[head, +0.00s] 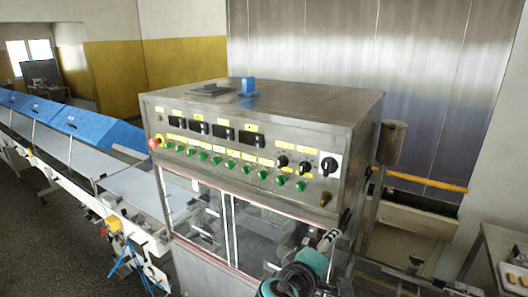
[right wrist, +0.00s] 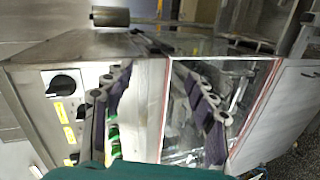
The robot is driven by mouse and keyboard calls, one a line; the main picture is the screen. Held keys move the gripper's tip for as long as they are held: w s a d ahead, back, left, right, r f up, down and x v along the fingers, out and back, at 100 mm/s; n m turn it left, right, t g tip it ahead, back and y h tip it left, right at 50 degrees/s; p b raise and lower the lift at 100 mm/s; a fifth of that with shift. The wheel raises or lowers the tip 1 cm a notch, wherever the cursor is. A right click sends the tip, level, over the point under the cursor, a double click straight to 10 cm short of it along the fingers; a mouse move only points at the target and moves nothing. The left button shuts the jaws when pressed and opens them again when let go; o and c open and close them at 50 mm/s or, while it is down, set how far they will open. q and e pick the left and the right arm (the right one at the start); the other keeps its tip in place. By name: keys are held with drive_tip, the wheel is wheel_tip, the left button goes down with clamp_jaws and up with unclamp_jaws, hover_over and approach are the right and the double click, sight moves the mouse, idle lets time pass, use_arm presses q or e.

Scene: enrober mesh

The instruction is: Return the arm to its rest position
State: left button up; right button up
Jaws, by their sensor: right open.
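My right arm (head: 312,262), with a teal section, comes up at the bottom centre of the head view, in front of the right end of the steel machine (head: 290,120). My right gripper (right wrist: 155,85) shows in the right wrist view with its two dark-padded fingers spread apart and nothing between them. The machine's corner, with control panel on one side and glazed front on the other, lies beyond the fingers. I cannot tell the exact gap to it. My left gripper is not in view.
The control panel has green buttons (head: 230,166) and a black rotary switch (head: 329,165). A blue block (head: 248,86) stands on the machine's top. A conveyor with blue covers (head: 95,128) runs left. At right are an orange bar (head: 428,181) and a table (head: 493,245).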

drive_tip(key=s+d+f+m+g+y+b, duration=0.25)
drive_tip(key=f+b, duration=0.25)
drive_tip(key=f, duration=0.6)
drive_tip(key=s+d+f+m+g+y+b, duration=0.15)
drive_tip(key=s+f+b, duration=0.25)
drive_tip(key=f, duration=0.7)
drive_tip(key=s+a+f+m+y+b, duration=0.1)
drive_tip(key=s+f+m+y+b, duration=0.1)
drive_tip(key=f+b, duration=0.4)
drive_tip(key=s+a+f+m+y+b, duration=0.2)
drive_tip(key=s+f+b, duration=0.3)
drive_tip(key=f, duration=0.8)
drive_tip(key=shift+f+m+y+b, duration=0.15)
drive_tip(key=shift+m+y+b, duration=0.15)
drive_tip(key=shift+m+b, duration=0.25)
drive_tip(key=shift+s, duration=0.1)
